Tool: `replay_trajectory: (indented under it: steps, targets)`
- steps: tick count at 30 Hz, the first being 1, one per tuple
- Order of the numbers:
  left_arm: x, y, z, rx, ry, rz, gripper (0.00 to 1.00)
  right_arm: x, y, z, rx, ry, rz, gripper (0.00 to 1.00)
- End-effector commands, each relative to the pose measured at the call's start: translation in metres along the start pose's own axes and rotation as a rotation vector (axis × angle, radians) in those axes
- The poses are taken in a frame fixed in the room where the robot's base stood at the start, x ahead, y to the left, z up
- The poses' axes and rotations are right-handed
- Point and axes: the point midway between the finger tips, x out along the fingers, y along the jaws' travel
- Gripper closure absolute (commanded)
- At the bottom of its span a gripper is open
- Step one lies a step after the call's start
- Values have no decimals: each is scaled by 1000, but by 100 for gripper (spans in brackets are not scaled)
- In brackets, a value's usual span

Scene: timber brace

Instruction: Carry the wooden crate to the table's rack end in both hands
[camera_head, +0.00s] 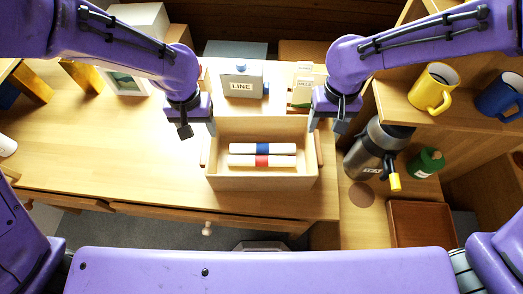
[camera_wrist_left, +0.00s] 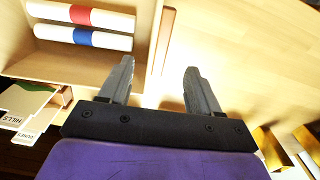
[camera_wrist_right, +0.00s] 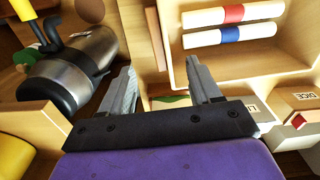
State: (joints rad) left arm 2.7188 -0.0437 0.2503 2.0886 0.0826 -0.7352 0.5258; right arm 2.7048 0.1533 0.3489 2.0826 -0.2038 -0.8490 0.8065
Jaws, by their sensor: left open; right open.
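The wooden crate (camera_head: 262,184) stands on the table, open at the top, with two pale rolls inside, one banded blue (camera_head: 263,148) and one banded red (camera_head: 262,161). My left gripper (camera_head: 197,128) is open above the crate's left side. In the left wrist view a wooden strip (camera_wrist_left: 165,42) on the crate's side lies beyond the open jaws. My right gripper (camera_head: 326,125) is open by the crate's right side. In the right wrist view a similar strip (camera_wrist_right: 155,38) lies beyond its fingers. Neither gripper holds anything.
A grey box marked LINE (camera_head: 241,86) stands behind the crate. A steel flask (camera_head: 366,150), a green container (camera_head: 428,161) and a brown tray (camera_head: 421,222) are at the right, below a shelf with a yellow mug (camera_head: 433,90) and a blue mug (camera_head: 500,97). The table (camera_head: 100,160) left of the crate is mostly clear.

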Motion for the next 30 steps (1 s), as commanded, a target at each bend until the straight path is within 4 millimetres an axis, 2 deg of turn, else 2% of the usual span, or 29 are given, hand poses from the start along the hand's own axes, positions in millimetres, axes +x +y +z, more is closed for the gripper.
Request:
replay_trajectory:
  steps: [5, 15, 19, 24, 30]
  targets:
    - [11, 0, -2, 1, -6, -1, 37, 12, 1, -2, 1, -5, 1, 37]
    - [74, 1, -2, 3, -7, -1, 37, 75, 2, -1, 3, -7, 2, 37]
    - [93, 1, -2, 3, -5, -1, 37, 93, 2, -1, 3, -5, 1, 37]
    - [105, 1, -2, 2, -3, 0, 37, 106, 1, -1, 3, -4, 0, 37]
    - [107, 1, -3, 2, -2, 0, 37, 107, 1, -1, 3, -3, 0, 37]
